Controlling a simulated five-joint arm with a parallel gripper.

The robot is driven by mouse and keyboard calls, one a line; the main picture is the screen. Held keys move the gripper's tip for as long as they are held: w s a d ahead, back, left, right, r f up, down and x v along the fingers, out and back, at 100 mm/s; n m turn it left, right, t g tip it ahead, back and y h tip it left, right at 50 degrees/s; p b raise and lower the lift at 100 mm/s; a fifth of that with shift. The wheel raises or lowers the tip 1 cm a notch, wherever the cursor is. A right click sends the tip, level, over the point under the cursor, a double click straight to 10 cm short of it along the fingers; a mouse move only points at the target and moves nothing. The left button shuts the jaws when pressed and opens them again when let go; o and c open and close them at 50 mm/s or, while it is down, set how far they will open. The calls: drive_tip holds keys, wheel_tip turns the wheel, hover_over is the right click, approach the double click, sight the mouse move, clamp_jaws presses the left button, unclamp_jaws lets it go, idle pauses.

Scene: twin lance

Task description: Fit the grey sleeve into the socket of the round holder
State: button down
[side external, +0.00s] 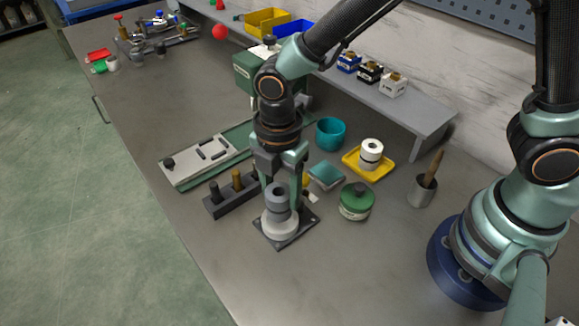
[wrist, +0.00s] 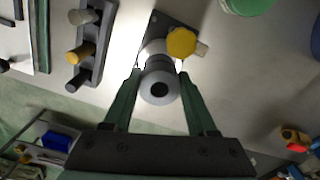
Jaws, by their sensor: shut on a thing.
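The grey sleeve (side external: 278,200) is upright between the fingers of my gripper (side external: 282,196). In the wrist view the sleeve (wrist: 158,92) shows its end face with a dark round hole, and the gripper (wrist: 160,73) has a finger on either side of it. The round holder (side external: 279,228) is a pale ring on a dark square plate. In the wrist view the holder (wrist: 151,50) is partly hidden behind the sleeve. The sleeve appears lined up over the holder, its lower end at the holder's top. Its socket is hidden, so I cannot tell how deep the sleeve sits.
A dark block with pegs (side external: 232,195) stands close on the left. A green-lidded jar (side external: 357,201) and a teal square (side external: 325,176) are on the right. A yellow tray (side external: 381,173) holds a white cylinder. A yellow round thing (wrist: 182,42) is beside the holder. The front bench is clear.

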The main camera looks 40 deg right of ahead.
sight(281, 203)
drive_tip(key=shift+f, duration=1.8)
drive_tip(key=shift+f, duration=0.15)
drive_tip(key=shift+c, duration=1)
unclamp_jaws()
wheel_tip(281, 203, up, 12)
drive_tip(key=s+d+r+m+t, duration=0.1)
drive_tip(key=d+r+m, duration=0.3)
drive_tip(key=d+m, duration=0.6)
drive_tip(key=d+r+m+t, duration=0.4)
drive_tip(key=d+r+m, duration=0.1)
drive_tip(key=d+m, duration=0.6)
drive_tip(key=shift+s+d+m+t, duration=0.25)
drive_tip(key=shift+s+m+t, duration=0.05)
drive_tip(key=shift+s, duration=0.05)
